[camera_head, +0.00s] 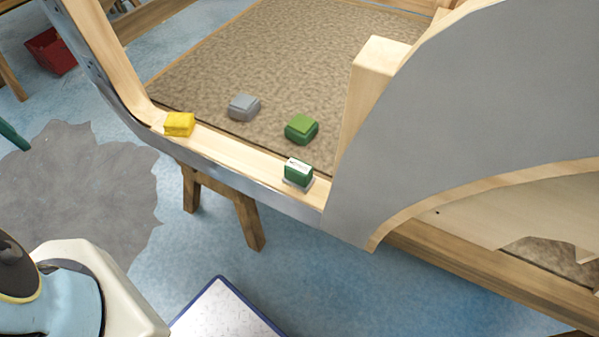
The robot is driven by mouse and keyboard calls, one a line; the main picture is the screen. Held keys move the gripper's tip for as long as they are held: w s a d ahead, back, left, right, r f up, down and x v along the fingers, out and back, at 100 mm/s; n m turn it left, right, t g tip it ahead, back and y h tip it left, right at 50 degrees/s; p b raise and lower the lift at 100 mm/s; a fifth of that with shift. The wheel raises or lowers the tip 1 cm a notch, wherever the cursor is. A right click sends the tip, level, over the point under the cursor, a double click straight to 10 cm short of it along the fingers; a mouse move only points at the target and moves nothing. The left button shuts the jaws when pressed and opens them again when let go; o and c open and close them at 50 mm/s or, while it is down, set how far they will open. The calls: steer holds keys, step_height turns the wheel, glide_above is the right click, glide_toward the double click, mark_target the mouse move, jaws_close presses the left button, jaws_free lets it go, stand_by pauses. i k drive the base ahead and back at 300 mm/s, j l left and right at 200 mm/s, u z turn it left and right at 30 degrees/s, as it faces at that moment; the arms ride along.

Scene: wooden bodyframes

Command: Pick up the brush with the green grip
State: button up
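A small green block with a white label on top and a pale grey base (298,172) stands on the wooden sill of the bodyframe (240,155), near the grey curved panel. It looks like the brush with the green grip, though its bristles cannot be made out. A second green block (301,128), wider and lower, lies on the brown carpeted floor just behind the sill. My gripper is not in view; only a white and light-blue part, probably of my arm, shows at the lower left.
A yellow block (179,123) sits on the sill to the left. A grey block (244,107) lies on the brown carpet (280,60). The grey curved panel (470,110) and a wooden post (372,85) rise at the right. A red bin (52,50) stands at the far left.

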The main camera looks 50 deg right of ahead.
mark_target(298, 173)
steer(key=z, duration=0.45)
steer(key=k+j+z, duration=0.1)
steer(key=z, duration=0.85)
steer(key=k+z, duration=0.1)
steer(key=z, duration=0.35)
steer(key=i+z, duration=0.1)
steer(key=i+j, duration=0.05)
steer(key=i, duration=0.05)
